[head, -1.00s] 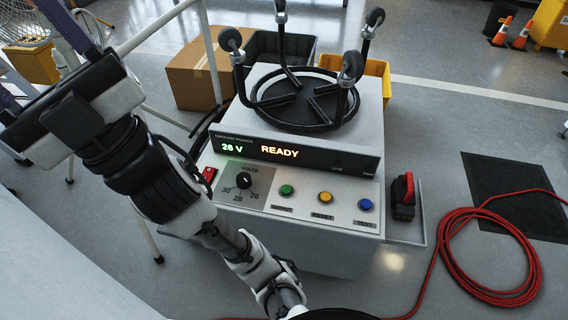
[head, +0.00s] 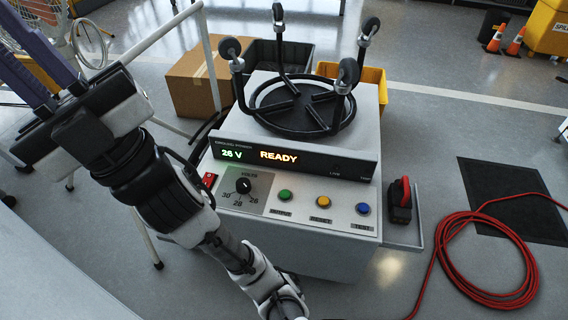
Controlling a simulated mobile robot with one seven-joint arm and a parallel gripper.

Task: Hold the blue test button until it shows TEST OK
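The ground power unit (head: 300,184) stands in the middle of the head view. Its display (head: 290,156) reads 26 V and READY. The blue test button (head: 362,209) is at the right end of the front row, uncovered and untouched. A yellow button (head: 323,202) and a green button (head: 285,196) sit to its left, then a volts knob (head: 244,185) and a red switch (head: 209,180). My gripper (head: 42,72) is at the upper left, well away from the panel.
A black-and-red plug (head: 401,200) rests on the unit's right side shelf. A red cable (head: 480,285) lies coiled on the floor at right. A black wheeled ring stand (head: 300,105) sits on top of the unit. A cardboard box (head: 195,80) stands behind. A white rail (head: 160,28) is near my arm.

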